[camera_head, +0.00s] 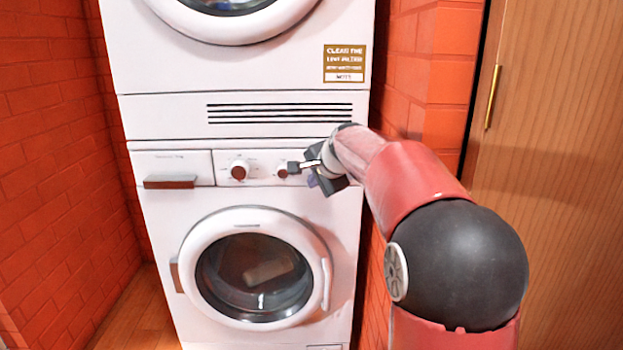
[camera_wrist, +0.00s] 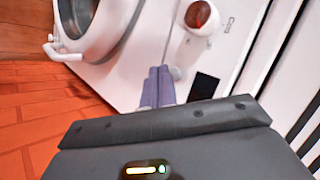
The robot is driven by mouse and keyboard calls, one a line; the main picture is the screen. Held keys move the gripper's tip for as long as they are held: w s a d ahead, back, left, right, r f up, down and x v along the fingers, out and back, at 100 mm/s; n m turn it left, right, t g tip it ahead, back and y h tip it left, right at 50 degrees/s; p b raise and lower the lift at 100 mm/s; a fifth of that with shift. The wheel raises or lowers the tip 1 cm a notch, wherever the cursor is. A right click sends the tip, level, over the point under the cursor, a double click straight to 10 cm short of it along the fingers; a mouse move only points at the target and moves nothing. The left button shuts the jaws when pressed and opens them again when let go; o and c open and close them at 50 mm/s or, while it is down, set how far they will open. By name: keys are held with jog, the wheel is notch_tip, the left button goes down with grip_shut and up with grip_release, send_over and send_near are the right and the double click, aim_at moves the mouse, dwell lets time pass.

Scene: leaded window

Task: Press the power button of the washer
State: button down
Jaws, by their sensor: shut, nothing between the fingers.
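The washer (camera_head: 185,240) is the lower white machine, with a round glass door (camera_head: 255,275) and a control strip along its top. The strip has a larger knob (camera_head: 239,170) and a smaller knob (camera_head: 283,171). My gripper (camera_head: 313,181) is shut and empty at the strip's right part, which it partly hides in the head view. In the wrist view, its purple fingers (camera_wrist: 158,82) lie together close to the white panel. A small pale round button (camera_wrist: 176,73) shows right beside the fingertips. I cannot tell whether they touch it or whether it is the power button.
A second white machine (camera_head: 150,60) sits above the washer. A dark rectangle (camera_wrist: 204,86) and a red-brown knob (camera_wrist: 200,18) are on the panel near my fingers. Orange brick walls (camera_head: 50,130) flank the machines. A wooden door (camera_head: 560,150) stands at the right.

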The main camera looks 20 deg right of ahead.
dwell(0.4)
jog(key=shift+w+d+p, duration=0.1)
jog(key=shift+w+p, duration=0.25)
jog(key=shift+w, duration=0.1)
jog(key=shift+w, duration=0.1)
dwell(0.3)
jog(key=shift+s, duration=0.55)
jog(key=s+a+b, duration=0.1)
jog(key=s+b, duration=0.2)
jog(key=s, duration=0.2)
jog(key=shift+s+a, duration=0.4)
